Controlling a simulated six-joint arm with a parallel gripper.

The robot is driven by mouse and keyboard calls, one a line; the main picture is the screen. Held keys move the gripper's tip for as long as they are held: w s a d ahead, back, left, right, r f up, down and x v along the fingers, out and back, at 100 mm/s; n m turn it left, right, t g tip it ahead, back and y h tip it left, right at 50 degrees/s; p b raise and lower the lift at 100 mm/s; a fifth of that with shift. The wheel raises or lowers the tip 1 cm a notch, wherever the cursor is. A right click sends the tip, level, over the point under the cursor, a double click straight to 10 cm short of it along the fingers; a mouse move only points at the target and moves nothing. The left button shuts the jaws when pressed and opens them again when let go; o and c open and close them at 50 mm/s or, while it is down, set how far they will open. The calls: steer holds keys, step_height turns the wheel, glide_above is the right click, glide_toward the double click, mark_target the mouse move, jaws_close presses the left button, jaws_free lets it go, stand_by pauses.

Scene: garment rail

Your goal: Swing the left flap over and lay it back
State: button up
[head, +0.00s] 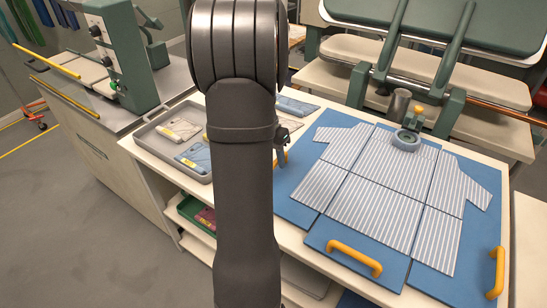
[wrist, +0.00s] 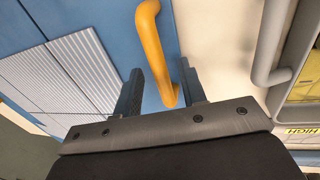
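The blue folding board lies on the table with a striped shirt (head: 385,190) spread flat across its panels. The left flap (head: 293,207) lies flat under the shirt's left part; it also shows in the wrist view (wrist: 100,15). Its yellow handle (wrist: 151,45) stands at the outer edge, mostly hidden by my arm in the head view. My gripper (wrist: 160,75) is open, with one finger on each side of the handle's bar and gaps visible. I cannot tell whether either finger touches it.
Other yellow handles stand on the front flap (head: 355,258) and right flap (head: 498,272). A grey ring-shaped weight (head: 406,140) rests at the shirt's collar. A grey tray (head: 150,135) with folded shirts is close left of the board. A green press stands behind.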

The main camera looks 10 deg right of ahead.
jaws_close()
steer(key=shift+r, duration=0.15)
